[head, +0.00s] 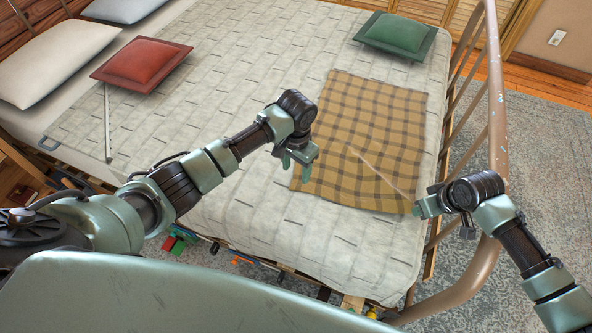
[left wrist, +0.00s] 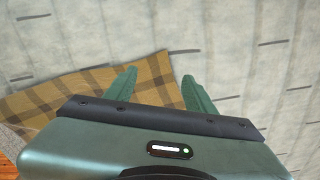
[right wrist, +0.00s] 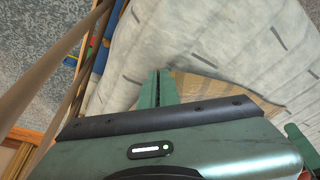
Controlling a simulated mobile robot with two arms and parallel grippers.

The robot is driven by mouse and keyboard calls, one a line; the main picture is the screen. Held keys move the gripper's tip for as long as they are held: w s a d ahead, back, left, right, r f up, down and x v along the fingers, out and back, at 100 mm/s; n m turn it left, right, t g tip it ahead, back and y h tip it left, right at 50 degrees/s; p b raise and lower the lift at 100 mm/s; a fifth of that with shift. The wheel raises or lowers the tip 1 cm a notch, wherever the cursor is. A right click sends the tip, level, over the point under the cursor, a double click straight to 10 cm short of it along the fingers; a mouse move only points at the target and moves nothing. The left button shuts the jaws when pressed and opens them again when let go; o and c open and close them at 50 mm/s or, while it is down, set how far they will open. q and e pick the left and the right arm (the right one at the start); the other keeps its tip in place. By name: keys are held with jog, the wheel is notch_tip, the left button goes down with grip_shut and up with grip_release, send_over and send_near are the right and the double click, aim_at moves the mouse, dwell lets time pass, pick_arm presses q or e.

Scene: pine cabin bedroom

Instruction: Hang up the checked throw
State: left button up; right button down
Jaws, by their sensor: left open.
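The checked throw (head: 365,130), tan and brown, lies spread on the bed near its foot end. A crease runs across it to its near right corner. My right gripper (head: 418,208) is at that corner; in the right wrist view its fingers (right wrist: 160,85) are together, with the throw (right wrist: 220,88) running off to the right from them. The pinched cloth itself is mostly hidden. My left gripper (head: 297,168) is open and empty above the throw's left edge; in the left wrist view the throw (left wrist: 90,95) lies below and left of its fingers (left wrist: 158,85).
The metal footboard rail (head: 497,120) stands right of the bed, close to my right arm. A green cushion (head: 396,34), a red cushion (head: 142,62) and white pillows (head: 55,60) lie on the bed. Coloured blocks (head: 177,243) are under its near side. Rug (head: 555,150) covers the floor at right.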

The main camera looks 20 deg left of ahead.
aim_at(295, 185)
pick_arm(q)
notch_tip(295, 185, up, 4)
jog(key=r, duration=0.1)
jog(key=shift+f, duration=5.2)
jog(key=shift+f, duration=0.1)
grip_shut()
jog(key=shift+a, duration=0.15)
jog(key=shift+r, duration=2.55)
